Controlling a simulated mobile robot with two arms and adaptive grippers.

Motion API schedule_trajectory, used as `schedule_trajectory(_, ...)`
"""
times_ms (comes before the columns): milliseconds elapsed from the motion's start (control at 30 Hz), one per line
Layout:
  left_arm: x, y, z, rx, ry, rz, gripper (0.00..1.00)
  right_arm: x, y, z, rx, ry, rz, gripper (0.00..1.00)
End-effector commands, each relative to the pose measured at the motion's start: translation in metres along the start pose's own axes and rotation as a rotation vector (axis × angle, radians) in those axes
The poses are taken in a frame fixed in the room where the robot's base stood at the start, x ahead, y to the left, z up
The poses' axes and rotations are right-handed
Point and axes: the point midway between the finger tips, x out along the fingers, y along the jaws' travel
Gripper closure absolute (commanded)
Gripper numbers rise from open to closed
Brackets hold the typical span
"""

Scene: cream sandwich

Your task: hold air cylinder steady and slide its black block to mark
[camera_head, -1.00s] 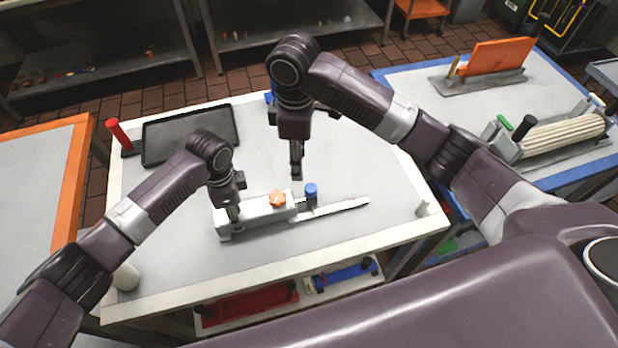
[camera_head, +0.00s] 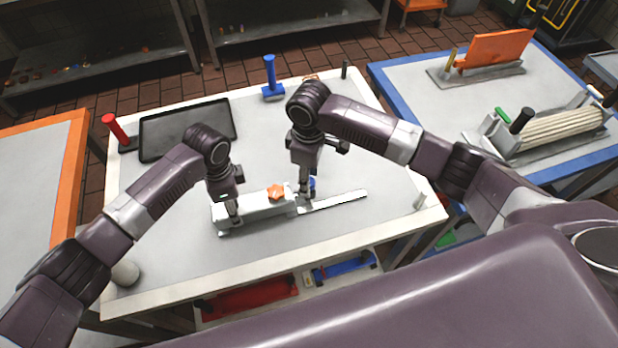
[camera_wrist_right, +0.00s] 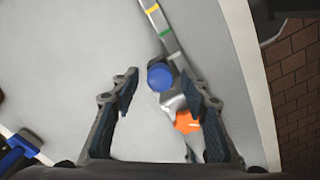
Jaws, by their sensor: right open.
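The air cylinder (camera_head: 258,207) is a pale grey body with an orange star knob (camera_head: 276,192) on top, lying on the table. A narrow rail (camera_head: 340,200) runs from its right end. In the right wrist view the rail (camera_wrist_right: 158,22) carries yellow and green marks. A blue round knob (camera_wrist_right: 160,77) sits at the rail's near part, beside the orange knob (camera_wrist_right: 186,122); no black block shows clearly under it. My right gripper (camera_wrist_right: 162,92) is open, with its fingers either side of the blue knob. My left gripper (camera_head: 233,217) is down at the cylinder's left part; its fingertips are unclear.
A black tray (camera_head: 188,130) and a red-handled tool (camera_head: 115,127) are at the back left. A blue-handled tool (camera_head: 270,78) stands at the back. A small pale peg (camera_head: 420,200) is near the right edge. The table front is clear.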

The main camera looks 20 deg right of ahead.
Motion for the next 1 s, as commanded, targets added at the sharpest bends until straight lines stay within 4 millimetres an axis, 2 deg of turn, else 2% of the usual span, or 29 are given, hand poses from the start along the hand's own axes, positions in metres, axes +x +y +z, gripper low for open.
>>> schedule_trajectory(367,0.0012,0.0008,0.0007,-0.001,-0.002,0.002,1.0,0.0062,0.0001,-0.0002,-0.001,0.001,0.001,0.58)
schedule_trajectory(733,0.0012,0.0008,0.0007,0.0,-0.001,0.002,1.0,0.0058,0.0003,-0.0002,-0.001,0.001,0.001,0.99)
schedule_trajectory(1000,0.0012,0.0008,0.0006,0.0,-0.001,0.002,1.0,0.0057,0.0012,0.001,0.0,0.0,0.001,1.0)
